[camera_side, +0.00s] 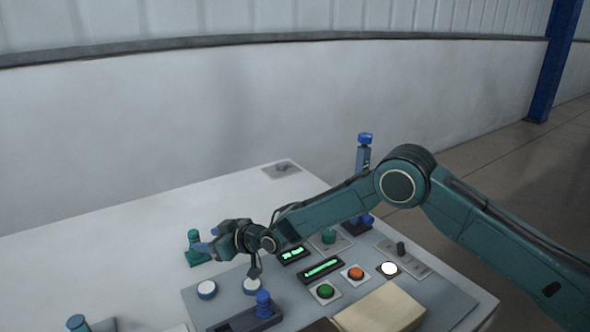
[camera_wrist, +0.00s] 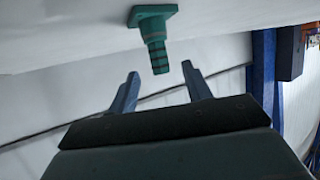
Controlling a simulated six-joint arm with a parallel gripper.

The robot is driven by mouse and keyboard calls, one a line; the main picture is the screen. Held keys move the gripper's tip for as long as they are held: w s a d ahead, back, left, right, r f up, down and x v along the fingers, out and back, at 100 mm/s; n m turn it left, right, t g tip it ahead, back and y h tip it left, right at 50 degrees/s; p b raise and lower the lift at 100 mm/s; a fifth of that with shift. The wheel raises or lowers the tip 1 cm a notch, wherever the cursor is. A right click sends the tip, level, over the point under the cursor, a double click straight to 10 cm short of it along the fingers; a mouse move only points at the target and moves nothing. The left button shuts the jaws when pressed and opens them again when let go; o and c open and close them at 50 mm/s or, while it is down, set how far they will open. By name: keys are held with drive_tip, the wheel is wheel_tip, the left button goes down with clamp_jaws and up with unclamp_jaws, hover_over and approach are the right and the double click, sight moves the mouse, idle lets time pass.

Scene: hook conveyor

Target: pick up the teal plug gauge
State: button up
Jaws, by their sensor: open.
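The teal plug gauge (camera_side: 195,247) stands upright on the white table, left of my gripper in the side view. It has a flat square base and a ringed shaft. In the wrist view the teal plug gauge (camera_wrist: 154,38) appears ahead, its shaft end pointing toward the gap between my fingers. My gripper (camera_wrist: 160,80) is open and empty in the wrist view, with the two fingers on either side of the gap. In the side view my gripper (camera_side: 206,245) is close to the gauge; whether a finger touches it I cannot tell.
A grey control panel (camera_side: 215,318) with buttons, green displays and knobs lies below and right of my gripper. A blue-topped part (camera_side: 263,304) stands on it near the front. A beige box (camera_side: 381,308) sits on the panel.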

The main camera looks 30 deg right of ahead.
sight(198, 239)
drive_tip(key=shift+x, duration=2.55)
clamp_jaws()
